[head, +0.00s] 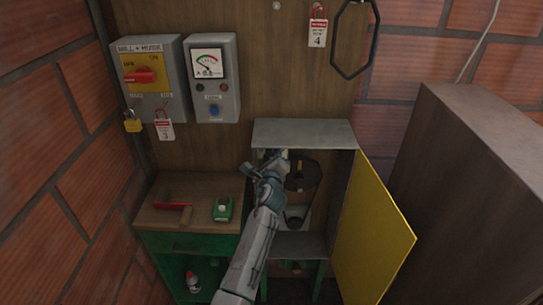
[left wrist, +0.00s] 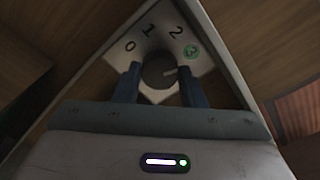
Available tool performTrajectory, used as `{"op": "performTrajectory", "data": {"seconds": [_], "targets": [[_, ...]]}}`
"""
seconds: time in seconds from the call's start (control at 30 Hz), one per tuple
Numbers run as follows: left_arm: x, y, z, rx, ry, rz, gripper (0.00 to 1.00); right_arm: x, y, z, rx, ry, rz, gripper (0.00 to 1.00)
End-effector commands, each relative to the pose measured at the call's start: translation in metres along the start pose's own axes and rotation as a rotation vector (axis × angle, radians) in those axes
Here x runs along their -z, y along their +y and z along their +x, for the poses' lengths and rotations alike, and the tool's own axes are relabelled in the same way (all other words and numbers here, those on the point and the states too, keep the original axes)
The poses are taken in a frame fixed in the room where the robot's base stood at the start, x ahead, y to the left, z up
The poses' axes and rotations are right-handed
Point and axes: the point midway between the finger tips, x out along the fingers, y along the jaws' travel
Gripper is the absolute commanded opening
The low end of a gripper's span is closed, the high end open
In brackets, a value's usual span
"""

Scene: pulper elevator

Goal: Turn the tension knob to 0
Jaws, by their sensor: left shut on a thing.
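The tension knob (left wrist: 157,71) is dark and round, on a pale plate (left wrist: 202,60) marked 0, 1, 2 and a green symbol. Its light pointer line points right, a little below the green symbol and away from the 0. My left gripper (left wrist: 159,84) has one blue finger on each side of the knob and is shut on it. In the head view my left gripper (head: 270,163) reaches into the upper left of the open metal cabinet (head: 305,133); the knob is hidden there. My right gripper is not in view.
The cabinet's yellow door (head: 372,235) stands open on the right. A dark pulley and belt (head: 300,180) are inside the cabinet. A bench (head: 165,218) at the left holds a red-handled tool and a green device. A switch box (head: 157,80) and meter box (head: 212,80) hang above.

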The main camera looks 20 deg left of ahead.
Motion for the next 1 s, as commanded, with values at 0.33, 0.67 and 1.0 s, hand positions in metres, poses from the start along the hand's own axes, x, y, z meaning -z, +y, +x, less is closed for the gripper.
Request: {"op": "performTrajectory", "data": {"seconds": [0.33,0.67,1.0], "targets": [[-0.001,-0.001,0.001,0.004,-0.004,-0.117,0.14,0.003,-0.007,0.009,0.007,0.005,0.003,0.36],[-0.001,-0.001,0.001,0.007,-0.005,-0.402,0.14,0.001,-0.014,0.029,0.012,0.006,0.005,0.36],[-0.001,-0.001,0.001,0.01,-0.004,-0.726,0.14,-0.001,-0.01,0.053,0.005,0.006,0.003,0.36]]}}
